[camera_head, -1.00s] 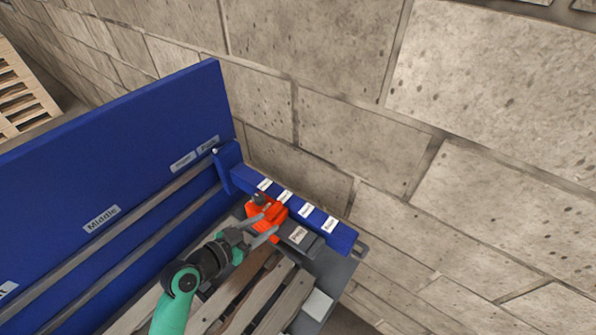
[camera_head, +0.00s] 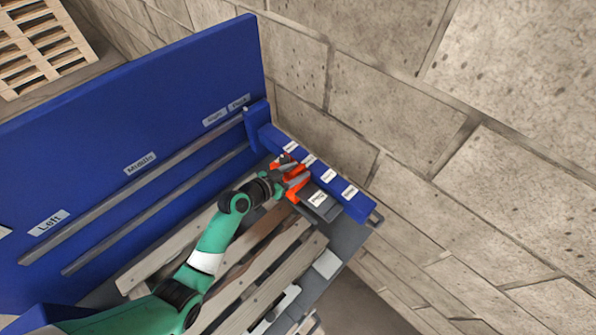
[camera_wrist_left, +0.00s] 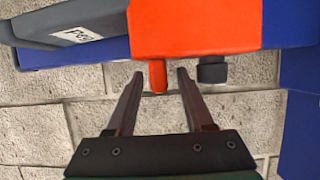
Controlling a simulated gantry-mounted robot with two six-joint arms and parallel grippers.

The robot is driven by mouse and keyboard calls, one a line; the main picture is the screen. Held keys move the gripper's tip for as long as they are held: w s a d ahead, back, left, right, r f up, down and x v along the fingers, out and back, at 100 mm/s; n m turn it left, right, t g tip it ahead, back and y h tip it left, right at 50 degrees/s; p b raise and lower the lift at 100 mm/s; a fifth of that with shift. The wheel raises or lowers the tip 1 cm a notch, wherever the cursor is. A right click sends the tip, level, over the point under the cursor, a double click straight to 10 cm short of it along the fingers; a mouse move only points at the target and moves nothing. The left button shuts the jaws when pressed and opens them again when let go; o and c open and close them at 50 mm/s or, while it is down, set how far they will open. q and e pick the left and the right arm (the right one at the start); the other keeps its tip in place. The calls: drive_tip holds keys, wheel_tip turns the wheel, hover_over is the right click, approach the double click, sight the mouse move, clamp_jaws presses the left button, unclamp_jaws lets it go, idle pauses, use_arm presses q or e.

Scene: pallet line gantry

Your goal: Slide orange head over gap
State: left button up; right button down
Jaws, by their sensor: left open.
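The orange head (camera_head: 293,190) sits on the blue rail (camera_head: 335,182) at the end of the pallet bench. In the head view my left gripper (camera_head: 294,183) is at it and partly covers it. In the left wrist view the orange head (camera_wrist_left: 195,25) fills the top middle, with an orange peg (camera_wrist_left: 158,78) pointing down from it. The left gripper (camera_wrist_left: 158,73) is open, with one finger on each side of that peg; contact is not clear. I cannot make out the gap. My right gripper is not in view.
A grey labelled block (camera_head: 321,200) is right beside the orange head. White labels line the blue rail. A tall blue panel (camera_head: 150,120) stands behind wooden slats (camera_head: 265,285). A stone wall (camera_head: 480,90) rises close beyond the rail.

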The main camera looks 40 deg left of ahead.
use_arm(q)
drive_tip(key=shift+w+f, duration=0.15)
drive_tip(key=shift+w, duration=0.25)
clamp_jaws()
idle(1.2)
